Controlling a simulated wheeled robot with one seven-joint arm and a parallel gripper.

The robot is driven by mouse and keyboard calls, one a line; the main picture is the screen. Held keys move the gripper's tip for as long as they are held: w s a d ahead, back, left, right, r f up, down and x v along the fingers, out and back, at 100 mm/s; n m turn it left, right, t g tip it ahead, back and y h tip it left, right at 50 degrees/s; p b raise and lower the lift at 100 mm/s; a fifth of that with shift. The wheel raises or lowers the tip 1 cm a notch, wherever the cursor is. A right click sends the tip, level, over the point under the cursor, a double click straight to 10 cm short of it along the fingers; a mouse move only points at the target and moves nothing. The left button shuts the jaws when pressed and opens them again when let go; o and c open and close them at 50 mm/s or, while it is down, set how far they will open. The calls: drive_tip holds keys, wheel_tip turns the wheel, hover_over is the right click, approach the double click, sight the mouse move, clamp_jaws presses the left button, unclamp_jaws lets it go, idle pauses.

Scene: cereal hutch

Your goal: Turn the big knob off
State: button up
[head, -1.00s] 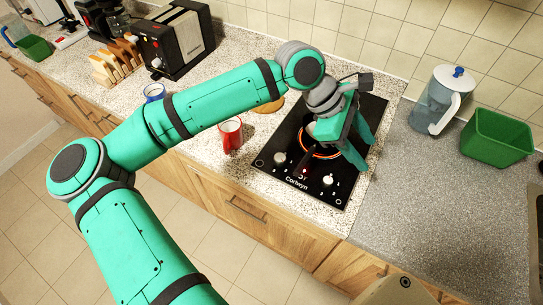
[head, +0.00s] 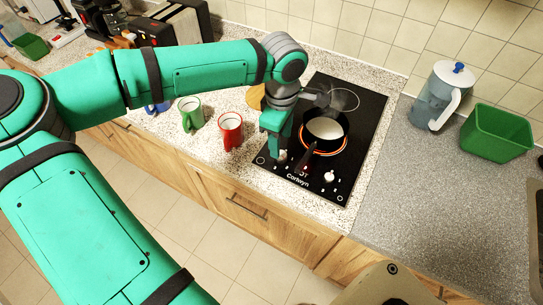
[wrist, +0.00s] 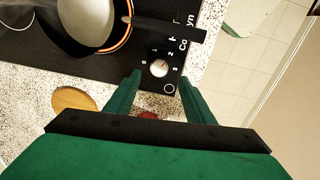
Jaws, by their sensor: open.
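The black cooktop (head: 357,110) has two small white knobs on its front strip. The left knob (head: 282,156) is partly behind my gripper; the right knob (head: 329,176) is in clear view. I cannot tell which is the big one. My gripper (head: 277,150) points down over the left knob, open. In the wrist view a white knob (wrist: 159,68) with numbers around it lies between the tips of my open gripper (wrist: 160,79), with no clear contact. A dark pan (head: 325,130) with pale contents sits on the glowing orange ring, its handle (head: 307,158) pointing toward the front.
A pitcher (head: 441,97) and a green bin (head: 497,133) stand on the right counter. The pan handle lies close to my gripper.

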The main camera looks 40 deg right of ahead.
sight(281, 157)
wheel_tip(281, 157, down, 6)
drive_tip(key=shift+w+d+f, duration=0.1)
drive_tip(key=shift+d+f, duration=0.05)
drive_tip(key=shift+f, duration=0.1)
